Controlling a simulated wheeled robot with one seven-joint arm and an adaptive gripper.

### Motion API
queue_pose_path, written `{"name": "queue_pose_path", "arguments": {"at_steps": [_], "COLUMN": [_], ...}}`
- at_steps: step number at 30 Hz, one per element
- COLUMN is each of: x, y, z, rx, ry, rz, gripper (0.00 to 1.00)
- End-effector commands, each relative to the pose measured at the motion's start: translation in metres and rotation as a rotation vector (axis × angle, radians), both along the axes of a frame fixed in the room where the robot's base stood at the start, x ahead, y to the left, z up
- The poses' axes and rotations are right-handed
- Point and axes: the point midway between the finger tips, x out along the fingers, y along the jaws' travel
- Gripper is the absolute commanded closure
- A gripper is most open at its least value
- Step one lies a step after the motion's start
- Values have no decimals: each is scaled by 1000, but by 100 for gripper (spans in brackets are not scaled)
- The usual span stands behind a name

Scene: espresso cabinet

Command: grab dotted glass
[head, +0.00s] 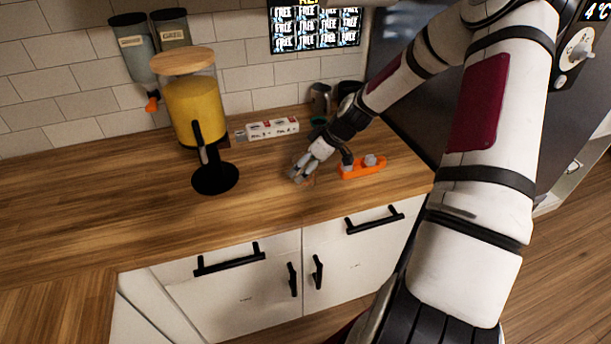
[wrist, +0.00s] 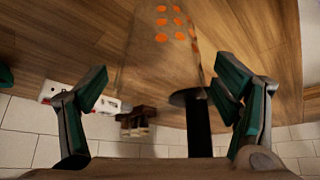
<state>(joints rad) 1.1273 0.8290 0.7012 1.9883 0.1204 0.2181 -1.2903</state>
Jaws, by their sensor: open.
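The dotted glass shows in the wrist view as a clear, see-through shape with orange dots (wrist: 171,32) at the top centre. Its faint sides run down toward the space between my fingertips. My gripper (wrist: 167,88) is open, one finger on each side of the picture, with no finger seen pressing on the glass. In the head view my gripper (head: 301,171) is low over the wooden counter. The glass is hard to make out there, seeming to be at the fingertips and partly hidden by them.
An orange tape dispenser (head: 362,169) lies just right of my gripper. A yellow drink dispenser (head: 196,110) on a black stand is to the left. The counter's left side is clear.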

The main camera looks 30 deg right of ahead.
Motion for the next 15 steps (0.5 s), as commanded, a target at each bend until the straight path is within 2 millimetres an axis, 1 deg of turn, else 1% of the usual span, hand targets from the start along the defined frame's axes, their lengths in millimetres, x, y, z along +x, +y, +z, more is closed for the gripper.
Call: {"name": "queue_pose_path", "arguments": {"at_steps": [2, 5, 6, 8, 9, 10, 15], "x": [0, 0, 0, 0, 0, 0, 0], "y": [0, 0, 0, 0, 0, 0, 0], "z": [0, 0, 0, 0, 0, 0, 0], "rx": [0, 0, 0, 1, 1, 1, 0], "ry": [0, 0, 0, 0, 0, 0, 0], "rz": [0, 0, 0, 1, 1, 1, 0], "gripper": [18, 38, 47, 61, 70, 77, 78]}}
